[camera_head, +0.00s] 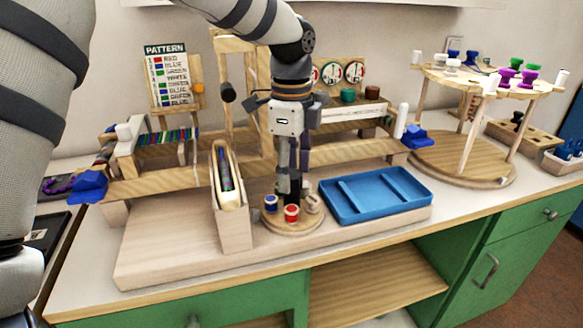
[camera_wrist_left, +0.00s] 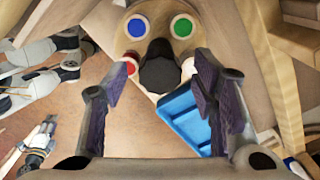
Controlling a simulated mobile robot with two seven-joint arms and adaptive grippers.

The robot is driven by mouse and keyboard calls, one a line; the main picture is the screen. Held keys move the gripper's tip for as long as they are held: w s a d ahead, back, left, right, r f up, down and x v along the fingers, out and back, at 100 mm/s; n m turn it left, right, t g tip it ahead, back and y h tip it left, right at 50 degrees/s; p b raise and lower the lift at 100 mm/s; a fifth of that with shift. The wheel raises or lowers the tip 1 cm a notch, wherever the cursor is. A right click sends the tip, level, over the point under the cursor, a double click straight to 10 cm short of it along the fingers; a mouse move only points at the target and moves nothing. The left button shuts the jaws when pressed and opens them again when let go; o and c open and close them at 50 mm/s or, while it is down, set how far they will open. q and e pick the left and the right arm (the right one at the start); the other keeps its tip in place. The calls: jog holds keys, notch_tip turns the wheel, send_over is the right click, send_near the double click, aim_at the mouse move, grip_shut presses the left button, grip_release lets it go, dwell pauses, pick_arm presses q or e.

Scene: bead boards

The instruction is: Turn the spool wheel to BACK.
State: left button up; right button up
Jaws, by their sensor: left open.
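The spool wheel (camera_head: 305,226) is a round wooden disc on the bench's base board. In the head view it carries a blue spool (camera_head: 270,203), a red spool (camera_head: 291,213) and a pale spool (camera_head: 313,203). In the left wrist view the wheel (camera_wrist_left: 152,20) also shows a green spool (camera_wrist_left: 181,26) and a dark central knob (camera_wrist_left: 160,68). My left gripper (camera_head: 292,193) is open, pointing down over the wheel. Its fingers (camera_wrist_left: 160,75) flank the knob in the left wrist view; contact cannot be told. No BACK mark is readable.
A blue tray (camera_head: 377,194) lies right of the wheel. A narrow wooden trough (camera_head: 229,208) with beads stands close on its left. A wooden shelf (camera_head: 170,184) runs behind. A pattern card (camera_head: 168,75) stands at the back left, and a round wooden stand (camera_head: 462,160) at the right.

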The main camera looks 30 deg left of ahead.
pick_arm(q)
jog(key=c, duration=1.2)
jog(key=shift+o, duration=0.2)
jog(key=shift+r+n, duration=0.1)
jog(key=shift+n, duration=0.2)
